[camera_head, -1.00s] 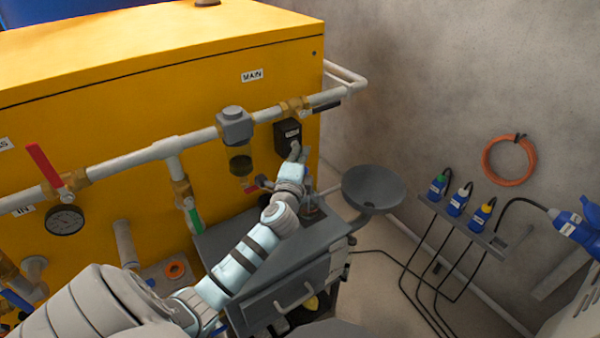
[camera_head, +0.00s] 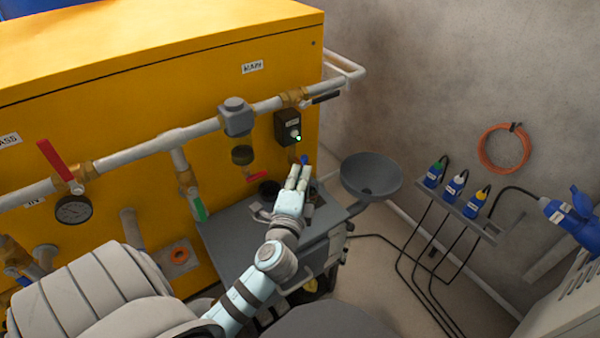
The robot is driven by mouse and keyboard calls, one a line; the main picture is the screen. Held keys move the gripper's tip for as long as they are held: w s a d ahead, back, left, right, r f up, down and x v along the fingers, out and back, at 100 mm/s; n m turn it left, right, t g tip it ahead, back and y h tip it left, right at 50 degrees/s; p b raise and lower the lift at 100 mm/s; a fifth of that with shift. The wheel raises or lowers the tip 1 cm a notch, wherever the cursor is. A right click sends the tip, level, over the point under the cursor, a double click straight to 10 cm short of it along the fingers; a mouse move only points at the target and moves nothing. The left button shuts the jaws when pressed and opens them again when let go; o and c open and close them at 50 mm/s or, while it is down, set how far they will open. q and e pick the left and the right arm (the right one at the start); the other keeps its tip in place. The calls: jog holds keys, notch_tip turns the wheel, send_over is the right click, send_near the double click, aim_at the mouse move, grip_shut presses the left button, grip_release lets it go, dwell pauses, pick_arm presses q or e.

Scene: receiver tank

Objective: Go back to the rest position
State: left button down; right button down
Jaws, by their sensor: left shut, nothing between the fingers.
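My left gripper (camera_head: 299,175) is shut and empty. It hangs over the grey cart top, just below the black switch box (camera_head: 287,127) on the yellow cabinet, and apart from that box. A green light shows at the right side of the box. My left arm reaches up from the bottom left to the gripper and covers part of the cart. My right gripper is not in view.
The yellow cabinet (camera_head: 180,70) carries a white pipe (camera_head: 150,146) with red and green valve handles and a gauge (camera_head: 73,209). The grey cart (camera_head: 228,232) stands below. A round grey dish (camera_head: 371,175) is to the right. Blue plugs (camera_head: 455,186) hang on a wall rack.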

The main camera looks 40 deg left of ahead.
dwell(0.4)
